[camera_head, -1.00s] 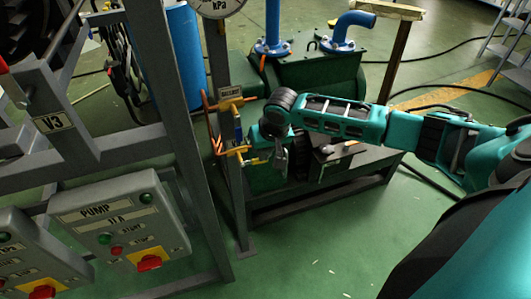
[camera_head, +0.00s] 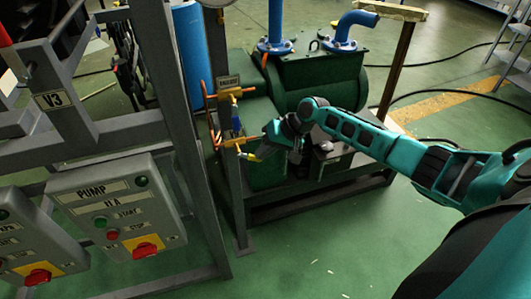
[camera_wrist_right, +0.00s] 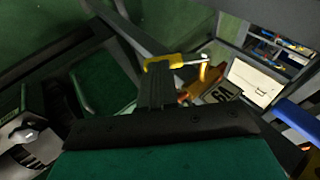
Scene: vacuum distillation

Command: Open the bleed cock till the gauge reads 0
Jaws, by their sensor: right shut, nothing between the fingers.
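Yellow and copper cock fittings (camera_head: 234,143) sit on the grey upright post, below a small label plate (camera_head: 228,82). I cannot tell which is the bleed cock. The gauge (camera_head: 217,2) is cut off at the top edge, so its reading is hidden. My right gripper (camera_head: 266,148) is just right of the lower yellow fitting, shut and empty. In the right wrist view its dark fingers (camera_wrist_right: 155,88) reach up to a yellow bar (camera_wrist_right: 172,61) beside copper pipe. I cannot tell whether they touch it. My left gripper is out of view.
A grey frame with pump control boxes (camera_head: 118,208) stands at the left. A green machine (camera_head: 318,82) with blue pipes is behind my right arm, on a dark stand (camera_head: 320,202). Green floor is open at the lower middle.

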